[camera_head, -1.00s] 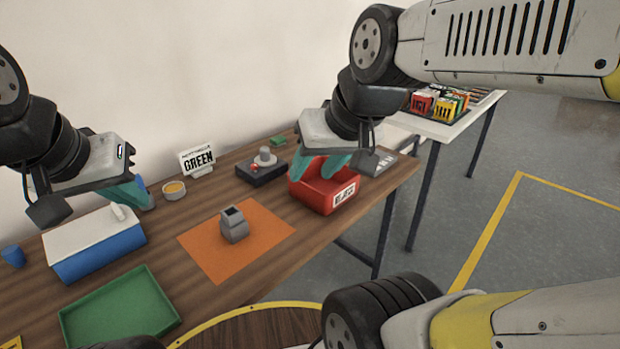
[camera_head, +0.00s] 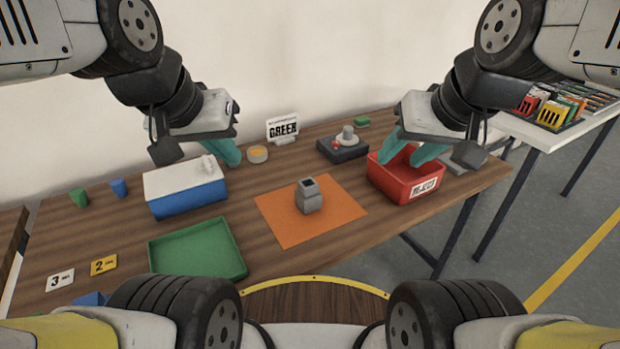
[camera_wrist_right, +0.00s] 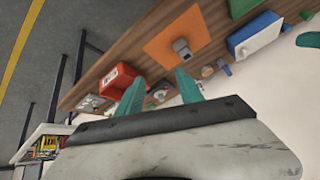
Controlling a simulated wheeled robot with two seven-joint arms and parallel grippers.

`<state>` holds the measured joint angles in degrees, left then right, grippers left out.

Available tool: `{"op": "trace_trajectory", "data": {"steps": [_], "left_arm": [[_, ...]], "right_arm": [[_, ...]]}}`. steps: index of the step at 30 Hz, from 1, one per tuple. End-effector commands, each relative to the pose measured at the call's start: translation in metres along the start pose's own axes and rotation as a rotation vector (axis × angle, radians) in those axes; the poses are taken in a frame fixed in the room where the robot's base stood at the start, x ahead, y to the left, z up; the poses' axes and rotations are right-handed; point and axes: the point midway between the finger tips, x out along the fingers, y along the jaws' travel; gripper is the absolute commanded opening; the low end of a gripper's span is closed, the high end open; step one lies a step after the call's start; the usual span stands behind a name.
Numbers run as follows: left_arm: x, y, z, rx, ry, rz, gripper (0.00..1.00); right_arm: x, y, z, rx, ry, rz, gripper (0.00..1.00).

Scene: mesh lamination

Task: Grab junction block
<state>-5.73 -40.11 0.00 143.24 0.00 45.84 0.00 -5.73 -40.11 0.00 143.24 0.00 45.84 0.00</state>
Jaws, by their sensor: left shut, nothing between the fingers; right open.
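A grey block (camera_head: 310,196) with a dark square opening on top stands upright on the orange mat (camera_head: 272,222); I take it for the junction block. It also shows in the right wrist view (camera_wrist_right: 182,48). My right gripper (camera_head: 410,154) is open and empty, over or just behind the red REJECT bin (camera_head: 391,182), to the right of and apart from the block. Its spread teal fingers show in the right wrist view (camera_wrist_right: 160,78). My left gripper (camera_head: 231,152) is shut and empty above the back of the blue box, left of and apart from the block.
A blue box with white lid (camera_head: 183,204) and a green tray (camera_head: 197,252) lie left of the mat. A side table (camera_head: 545,135) is at right.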

Motion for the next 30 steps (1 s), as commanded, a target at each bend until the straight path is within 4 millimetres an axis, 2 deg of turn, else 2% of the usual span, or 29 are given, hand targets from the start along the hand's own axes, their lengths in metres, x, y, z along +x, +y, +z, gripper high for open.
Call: {"op": "trace_trajectory", "data": {"steps": [13,14,18,20,23,26,30], "left_arm": [[0.000,0.000,0.000,0.000,0.000,0.000,0.00],[0.000,0.000,0.000,0.000,0.000,0.000,0.00],[0.000,0.000,0.000,0.000,0.000,0.000,0.00],[0.000,0.000,0.000,0.000,0.000,0.000,0.00],[0.000,0.000,0.000,0.000,0.000,0.000,0.00],[0.000,0.000,0.000,0.000,0.000,0.000,0.00],[0.000,0.000,0.000,0.000,0.000,0.000,0.00]], "right_arm": [[0.000,0.000,0.000,0.000,0.000,0.000,0.44],[0.000,0.000,0.000,0.000,0.000,0.000,0.47],[0.004,-0.001,-0.006,-0.010,-0.017,0.005,0.75],[0.010,-0.002,-0.012,-0.025,-0.041,0.010,0.78],[0.027,-0.005,-0.030,-0.065,-0.099,0.026,0.78],[0.053,-0.011,-0.051,-0.117,-0.170,0.041,0.78],[0.096,-0.023,-0.075,-0.192,-0.263,0.055,0.78]]}}
